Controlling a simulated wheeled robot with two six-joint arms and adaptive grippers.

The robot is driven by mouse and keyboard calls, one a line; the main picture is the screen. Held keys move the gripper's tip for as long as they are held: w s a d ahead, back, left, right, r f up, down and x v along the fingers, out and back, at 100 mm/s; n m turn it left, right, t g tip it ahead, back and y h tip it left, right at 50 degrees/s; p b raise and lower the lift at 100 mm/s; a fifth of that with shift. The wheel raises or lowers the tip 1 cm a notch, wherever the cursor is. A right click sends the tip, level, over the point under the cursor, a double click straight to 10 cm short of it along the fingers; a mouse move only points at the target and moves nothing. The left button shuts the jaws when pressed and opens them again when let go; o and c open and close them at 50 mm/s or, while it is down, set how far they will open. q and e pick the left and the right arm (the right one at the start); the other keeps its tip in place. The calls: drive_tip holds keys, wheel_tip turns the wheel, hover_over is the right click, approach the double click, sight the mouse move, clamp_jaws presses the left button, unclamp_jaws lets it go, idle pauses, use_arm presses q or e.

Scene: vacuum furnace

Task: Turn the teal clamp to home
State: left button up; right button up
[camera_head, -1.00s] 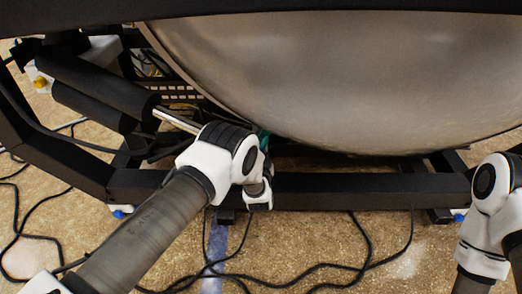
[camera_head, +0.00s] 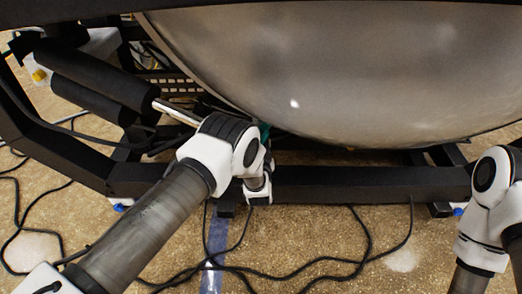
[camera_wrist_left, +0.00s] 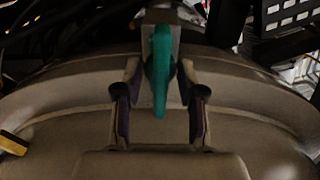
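The teal clamp (camera_wrist_left: 161,70) hangs near the middle of the left wrist view, its narrow end pointing down the picture. My left gripper (camera_wrist_left: 160,112) has its two dark fingers apart, one on each side of the clamp. Gaps show between the clamp and both fingers, so neither appears to touch it. In the head view only a sliver of the clamp (camera_head: 264,131) shows behind my left wrist, and the left fingers are hidden there. My right arm stands at the right edge of the head view; its gripper is out of the picture.
The large grey rounded furnace vessel (camera_head: 350,75) fills the upper head view. A black frame beam (camera_head: 350,184) runs below it. A black cylinder with a bright rod (camera_head: 178,111) lies to the left of my left wrist. Cables (camera_head: 330,265) lie on the floor.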

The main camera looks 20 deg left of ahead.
use_arm(q)
drive_tip(key=v, duration=1.1)
drive_tip(key=shift+s, duration=0.25)
drive_tip(key=shift+d, duration=0.1)
